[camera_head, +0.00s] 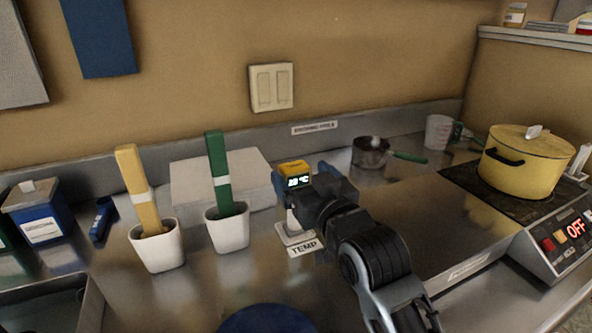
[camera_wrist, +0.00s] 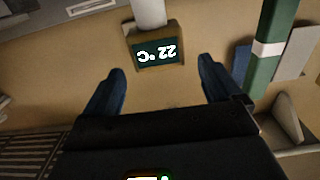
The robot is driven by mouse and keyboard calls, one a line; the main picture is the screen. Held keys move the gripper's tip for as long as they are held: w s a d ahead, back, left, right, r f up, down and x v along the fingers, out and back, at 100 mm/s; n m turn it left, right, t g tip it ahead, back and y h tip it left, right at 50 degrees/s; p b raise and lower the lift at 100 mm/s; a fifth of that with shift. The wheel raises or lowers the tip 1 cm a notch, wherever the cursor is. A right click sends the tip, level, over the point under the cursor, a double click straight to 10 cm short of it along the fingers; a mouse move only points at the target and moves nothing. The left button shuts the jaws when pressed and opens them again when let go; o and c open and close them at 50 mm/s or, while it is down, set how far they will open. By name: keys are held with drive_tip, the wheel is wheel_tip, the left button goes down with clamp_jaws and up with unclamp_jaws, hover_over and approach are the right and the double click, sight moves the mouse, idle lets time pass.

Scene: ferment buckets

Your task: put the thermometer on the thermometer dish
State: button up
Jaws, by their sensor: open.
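The thermometer (camera_head: 294,173) has a yellow head with a lit display and looks upright at the small white dish (camera_head: 292,237) behind the TEMP label (camera_head: 304,249). Its lower part is largely hidden by my gripper (camera_head: 310,192), so I cannot tell how it meets the dish. In the wrist view, the thermometer head (camera_wrist: 157,52) appears upside down, reads 22 °C, and has a pale stem. My gripper (camera_wrist: 161,68) is open, its two blue fingers on either side of the head in the picture. Clear space shows between the fingers and the head.
A white pot with a green-handled tool (camera_head: 228,232) stands just left of my gripper, and one with a yellow-handled tool (camera_head: 157,249) is farther left. A small saucepan (camera_head: 370,155) is behind. A yellow pot (camera_head: 526,165) sits on the cooker at right.

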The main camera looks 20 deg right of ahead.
drive_tip(key=s, duration=0.7)
drive_tip(key=shift+s+b, duration=0.4)
